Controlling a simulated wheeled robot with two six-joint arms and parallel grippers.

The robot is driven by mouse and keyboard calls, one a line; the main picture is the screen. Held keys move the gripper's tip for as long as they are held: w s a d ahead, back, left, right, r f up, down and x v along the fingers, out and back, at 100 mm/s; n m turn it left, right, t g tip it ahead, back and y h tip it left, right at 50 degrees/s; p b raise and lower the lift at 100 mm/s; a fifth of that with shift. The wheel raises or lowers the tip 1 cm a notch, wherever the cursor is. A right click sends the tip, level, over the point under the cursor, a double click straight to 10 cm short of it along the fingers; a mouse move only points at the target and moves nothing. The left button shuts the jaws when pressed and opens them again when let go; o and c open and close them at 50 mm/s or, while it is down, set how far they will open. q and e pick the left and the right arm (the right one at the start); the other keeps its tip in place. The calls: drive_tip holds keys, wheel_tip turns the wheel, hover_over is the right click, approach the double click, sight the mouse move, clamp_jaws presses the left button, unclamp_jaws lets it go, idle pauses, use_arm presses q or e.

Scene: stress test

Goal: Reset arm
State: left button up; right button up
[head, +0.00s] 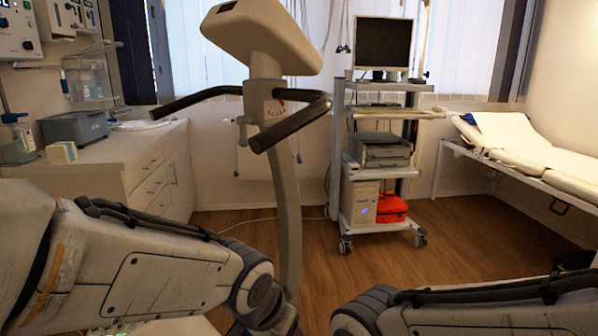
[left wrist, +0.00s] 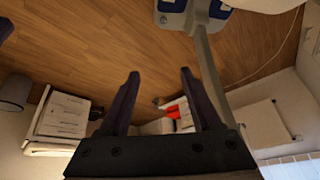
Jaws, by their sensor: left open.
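My left arm (head: 165,270) comes in from the left in the head view, and its gripper is out of that view. In the left wrist view my left gripper (left wrist: 160,88) shows two dark fingers spread apart with nothing between them but the background. My right arm (head: 470,308) shows at the bottom right of the head view; its gripper is not in view. An exercise machine (head: 265,35) with dark handlebars stands in front of me, just beyond my left arm. Its post (head: 288,200) passes behind the end of my left arm in the picture.
An examination bed (head: 520,150) is at the right. A white cabinet (head: 150,185) stands at the left. The wooden floor (head: 450,225) between the cart and bed is clear.

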use_arm(q)
drive_tip(key=s+a+f+m+g+y, duration=0.1)
drive_tip(key=s+f+g, duration=0.15)
drive_tip(key=s, duration=0.55)
drive_tip(key=s+a+f+g, duration=0.1)
drive_tip(key=s+g, duration=0.2)
drive_tip(key=s, duration=0.5)
wheel_tip(320, 180, up, 24)
drive_tip(key=p, duration=2.3)
drive_tip(key=shift+w+t+p, duration=0.2)
drive_tip(key=shift+t+p, duration=0.1)
drive_tip(key=shift+t, duration=0.05)
